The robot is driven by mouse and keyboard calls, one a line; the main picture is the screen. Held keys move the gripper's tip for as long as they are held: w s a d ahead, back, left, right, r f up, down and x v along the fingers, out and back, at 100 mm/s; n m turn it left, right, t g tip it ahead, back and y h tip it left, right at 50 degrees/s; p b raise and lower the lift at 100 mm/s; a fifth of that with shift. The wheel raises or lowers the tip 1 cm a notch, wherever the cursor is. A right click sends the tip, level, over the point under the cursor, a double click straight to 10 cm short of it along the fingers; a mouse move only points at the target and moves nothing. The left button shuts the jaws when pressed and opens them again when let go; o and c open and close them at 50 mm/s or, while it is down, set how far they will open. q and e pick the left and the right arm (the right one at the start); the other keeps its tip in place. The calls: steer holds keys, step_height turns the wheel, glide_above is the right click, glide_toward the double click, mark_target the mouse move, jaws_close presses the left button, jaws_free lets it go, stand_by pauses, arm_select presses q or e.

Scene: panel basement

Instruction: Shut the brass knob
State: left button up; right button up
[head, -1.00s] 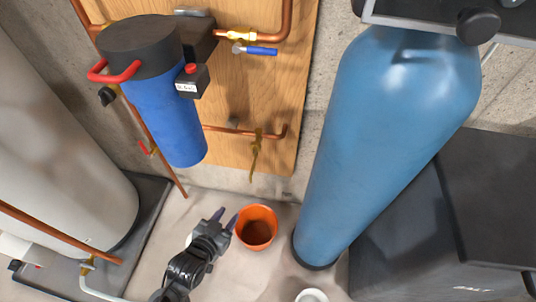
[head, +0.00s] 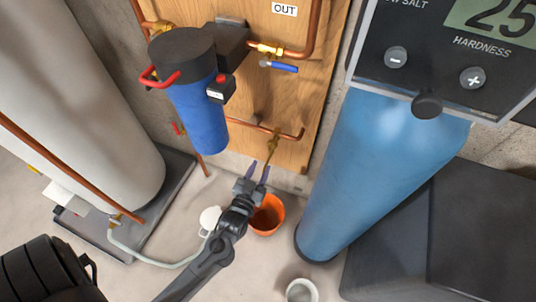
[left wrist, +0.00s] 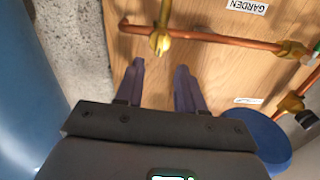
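The brass knob (head: 272,145) is on a small brass tap hanging from the lower copper pipe on the wooden panel. In the left wrist view the brass knob (left wrist: 160,42) is seen nearly end-on, just beyond the fingertips and roughly centred between them. My left gripper (head: 258,170) is just below the knob in the head view, with its two purple fingers apart. In the left wrist view the left gripper (left wrist: 160,67) is open with nothing between its fingers. I cannot tell whether it touches the knob. My right gripper is not in view.
An orange bucket (head: 268,216) stands on the floor below the tap. The blue filter housing (head: 198,120) is left of the tap, and the tall blue tank (head: 375,170) is to its right. A blue-handled valve (head: 284,67) sits higher on the panel.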

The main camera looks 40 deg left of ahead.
mark_target(269, 150)
arm_select(q)
steer(key=b+x, duration=0.2)
steer(key=x, duration=0.4)
steer(key=shift+w+a, duration=0.2)
steer(key=shift+w, duration=0.4)
steer(key=shift+c, duration=0.3)
jaws_close()
